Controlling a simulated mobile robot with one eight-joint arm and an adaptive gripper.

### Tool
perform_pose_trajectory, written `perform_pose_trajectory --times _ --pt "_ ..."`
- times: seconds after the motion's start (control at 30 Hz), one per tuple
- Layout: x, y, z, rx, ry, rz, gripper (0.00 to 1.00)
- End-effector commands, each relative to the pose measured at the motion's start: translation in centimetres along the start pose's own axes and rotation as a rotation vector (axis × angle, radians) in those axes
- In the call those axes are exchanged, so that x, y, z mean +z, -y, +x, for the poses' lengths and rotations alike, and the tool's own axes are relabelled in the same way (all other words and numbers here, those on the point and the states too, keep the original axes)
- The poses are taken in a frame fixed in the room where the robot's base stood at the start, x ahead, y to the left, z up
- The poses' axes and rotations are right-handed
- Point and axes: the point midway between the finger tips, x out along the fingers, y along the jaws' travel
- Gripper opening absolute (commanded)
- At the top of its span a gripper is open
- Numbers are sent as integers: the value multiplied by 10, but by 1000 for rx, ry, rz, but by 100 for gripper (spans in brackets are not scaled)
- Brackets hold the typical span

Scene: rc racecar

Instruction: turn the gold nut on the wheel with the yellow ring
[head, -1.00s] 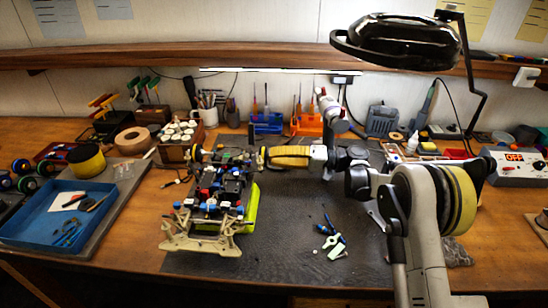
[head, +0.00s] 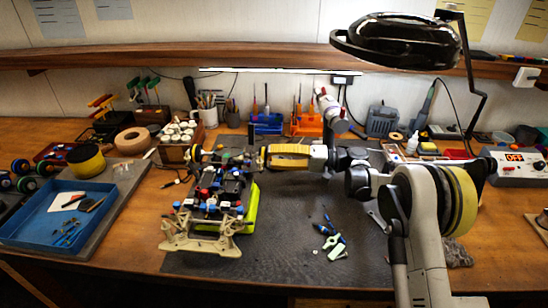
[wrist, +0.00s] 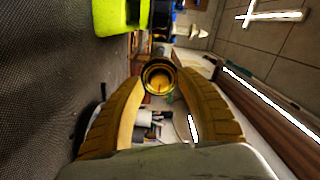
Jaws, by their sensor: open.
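The racecar chassis (head: 222,195) stands on the dark mat, with its pale front end toward me. In the wrist view, a round dark part with a yellow ring and a gold centre (wrist: 158,76) lies straight ahead, between my fingertips. In the head view, its end of the axle (head: 262,158) is small and partly hidden by my fingers. My gripper (head: 270,156) comes in from the right with yellow pads. In the wrist view, its fingers (wrist: 162,84) are apart on either side of the ring; I cannot tell whether they touch it.
A lime-green part (wrist: 122,15) of the car shows close by in the wrist view. Small tools and a pale green piece (head: 335,250) lie on the mat (head: 290,215). A blue tray (head: 55,215) is at the left. Tool holders line the back. The mat's front is mostly clear.

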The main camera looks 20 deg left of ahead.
Motion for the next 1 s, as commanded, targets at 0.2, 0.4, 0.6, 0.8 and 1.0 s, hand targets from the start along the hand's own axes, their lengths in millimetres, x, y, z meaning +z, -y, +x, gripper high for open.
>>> perform_pose_trajectory --times 0.2,0.4,0.6,0.8,1.0 --pt "-1 0 -26 1 -3 0 43" --pt "-1 0 -72 1 -4 0 43" --pt "0 0 -107 1 -2 0 43" --pt "0 0 -120 0 -1 0 43" --pt "0 0 -120 0 0 0 43"
